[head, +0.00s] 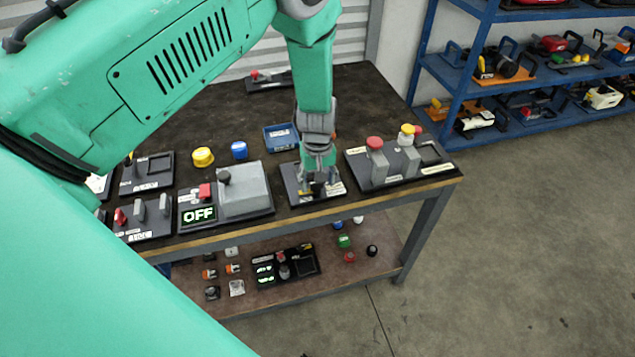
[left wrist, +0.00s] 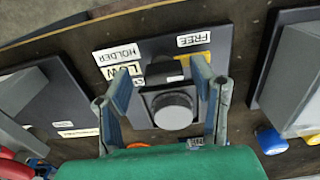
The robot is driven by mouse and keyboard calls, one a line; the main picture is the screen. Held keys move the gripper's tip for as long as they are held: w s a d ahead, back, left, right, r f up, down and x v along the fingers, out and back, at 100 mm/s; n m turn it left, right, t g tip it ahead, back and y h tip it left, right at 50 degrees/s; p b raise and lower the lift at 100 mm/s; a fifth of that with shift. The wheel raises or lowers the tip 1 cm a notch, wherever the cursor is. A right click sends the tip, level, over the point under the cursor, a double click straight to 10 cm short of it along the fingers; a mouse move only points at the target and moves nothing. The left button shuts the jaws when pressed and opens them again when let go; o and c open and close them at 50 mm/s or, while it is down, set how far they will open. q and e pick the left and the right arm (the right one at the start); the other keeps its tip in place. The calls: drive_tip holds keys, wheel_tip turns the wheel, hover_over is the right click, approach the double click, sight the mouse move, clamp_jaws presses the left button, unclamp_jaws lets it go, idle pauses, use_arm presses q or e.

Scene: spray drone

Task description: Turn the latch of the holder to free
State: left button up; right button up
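The holder panel (head: 291,182) is a dark plate near the table's front edge in the head view. In the left wrist view, the panel (left wrist: 158,45) carries labels reading HOLDER, LOW and FREE (left wrist: 203,36), with a yellow strip by FREE. A grey round knob (left wrist: 173,111) sits on a dark square block on it. Which part is the latch I cannot tell for sure. My left gripper (head: 318,186) points down over the panel. In the left wrist view its fingers (left wrist: 161,72) are spread, one each side of the knob, with nothing visibly gripped. My right gripper is not in view.
A panel with red and yellow buttons (head: 374,143) stands close on the right. A grey box with an OFF display (head: 199,214) stands on the left. Yellow (head: 203,157) and blue (head: 239,150) caps and a blue tray (head: 281,137) lie behind. Blue shelves (head: 455,75) stand at right.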

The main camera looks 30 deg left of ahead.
use_arm(q)
drive_tip(key=shift+s, duration=0.1)
drive_tip(key=shift+r, duration=0.1)
wheel_tip(320, 180, up, 12)
drive_tip(key=shift+f, duration=0.25)
idle(0.6)
